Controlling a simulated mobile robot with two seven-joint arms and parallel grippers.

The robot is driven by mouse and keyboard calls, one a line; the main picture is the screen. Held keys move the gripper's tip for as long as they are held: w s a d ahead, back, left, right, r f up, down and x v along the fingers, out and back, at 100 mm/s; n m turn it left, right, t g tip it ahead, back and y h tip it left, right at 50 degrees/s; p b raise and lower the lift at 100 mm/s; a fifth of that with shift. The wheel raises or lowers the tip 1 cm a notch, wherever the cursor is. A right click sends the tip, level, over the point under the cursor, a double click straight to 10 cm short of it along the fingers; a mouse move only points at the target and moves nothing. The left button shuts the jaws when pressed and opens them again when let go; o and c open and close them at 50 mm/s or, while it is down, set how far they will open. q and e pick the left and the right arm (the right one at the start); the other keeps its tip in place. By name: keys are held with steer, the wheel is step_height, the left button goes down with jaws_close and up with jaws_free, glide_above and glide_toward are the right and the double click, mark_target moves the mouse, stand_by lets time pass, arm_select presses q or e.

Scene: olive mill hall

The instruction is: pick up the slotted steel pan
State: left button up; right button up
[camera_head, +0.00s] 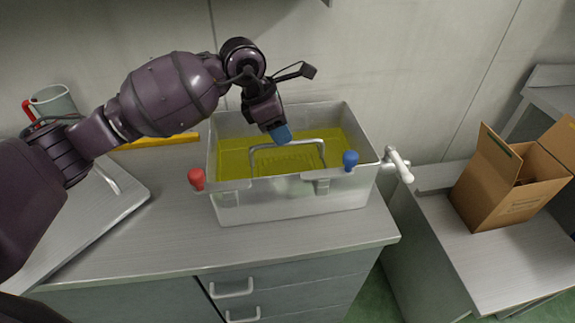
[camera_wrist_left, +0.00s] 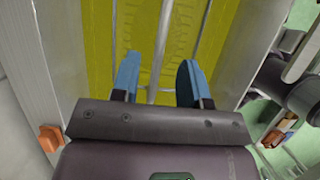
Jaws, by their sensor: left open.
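The slotted steel pan (camera_head: 285,160) sits in yellow-green oil inside a steel tank (camera_head: 290,204) on the counter. Its raised bar handle (camera_head: 312,142) stands above the oil in the head view. My left gripper (camera_head: 282,134), with blue fingertips, is over the tank, close to the handle's left part. In the left wrist view my left gripper (camera_wrist_left: 158,78) is open, and a steel bar (camera_wrist_left: 162,40) runs between its two fingers. Whether a finger touches the bar cannot be told. The pan's lower part is hidden by the oil. My right gripper is not in view.
A red knob (camera_head: 197,179) and a blue knob (camera_head: 350,160) stand at the tank's front corners. A white tap (camera_head: 398,165) sticks out at right. An open cardboard box (camera_head: 500,198) stands on the right bench. The counter (camera_head: 175,235) is clear in front.

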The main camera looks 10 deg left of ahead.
arm_select(q)
steer(key=x, duration=0.5)
steer(key=shift+s+a, duration=0.1)
steer(key=shift+c, duration=0.2)
jaws_close()
